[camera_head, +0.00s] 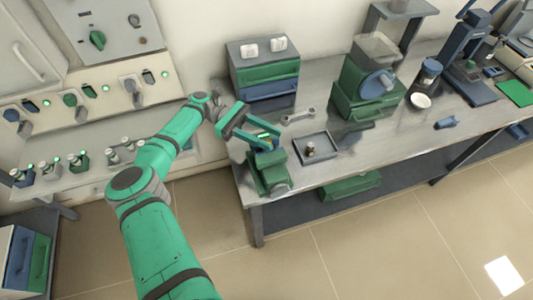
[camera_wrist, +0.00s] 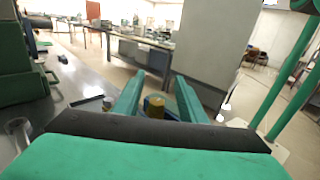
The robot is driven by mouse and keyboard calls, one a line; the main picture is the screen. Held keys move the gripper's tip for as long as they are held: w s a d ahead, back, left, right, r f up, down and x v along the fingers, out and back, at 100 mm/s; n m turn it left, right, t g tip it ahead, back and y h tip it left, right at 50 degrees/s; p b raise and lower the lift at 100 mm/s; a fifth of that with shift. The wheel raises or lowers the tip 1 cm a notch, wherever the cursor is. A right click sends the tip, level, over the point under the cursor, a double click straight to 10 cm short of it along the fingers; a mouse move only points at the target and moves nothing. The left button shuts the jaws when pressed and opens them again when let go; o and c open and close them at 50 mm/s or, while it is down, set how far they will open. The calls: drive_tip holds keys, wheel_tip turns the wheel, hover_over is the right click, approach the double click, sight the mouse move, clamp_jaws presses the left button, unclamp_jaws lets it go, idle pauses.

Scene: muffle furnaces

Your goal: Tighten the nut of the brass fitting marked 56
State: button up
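My gripper (camera_head: 271,141) is over the green vise (camera_head: 268,178) at the front left corner of the steel bench. In the wrist view its two fingers (camera_wrist: 160,97) are apart, with a brass-yellow piece (camera_wrist: 154,105) showing between them. I cannot tell whether the fingers touch it. This piece appears to be at the top of the vise, mostly hidden by the fingers in the head view. No number 56 is readable on it. A small brownish fitting (camera_head: 310,149) stands in a grey tray (camera_head: 326,158) right of the vise. A wrench (camera_head: 298,116) lies behind the tray.
A drawer box (camera_head: 264,71) stands at the back left of the bench. A green machine with a blue disc (camera_head: 368,85) stands right of the tray. A wall panel with valves (camera_head: 75,105) is at the left. The floor in front is clear.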

drive_tip(key=s+r, duration=0.9)
drive_tip(key=s, duration=0.5)
drive_tip(key=shift+r, duration=0.35)
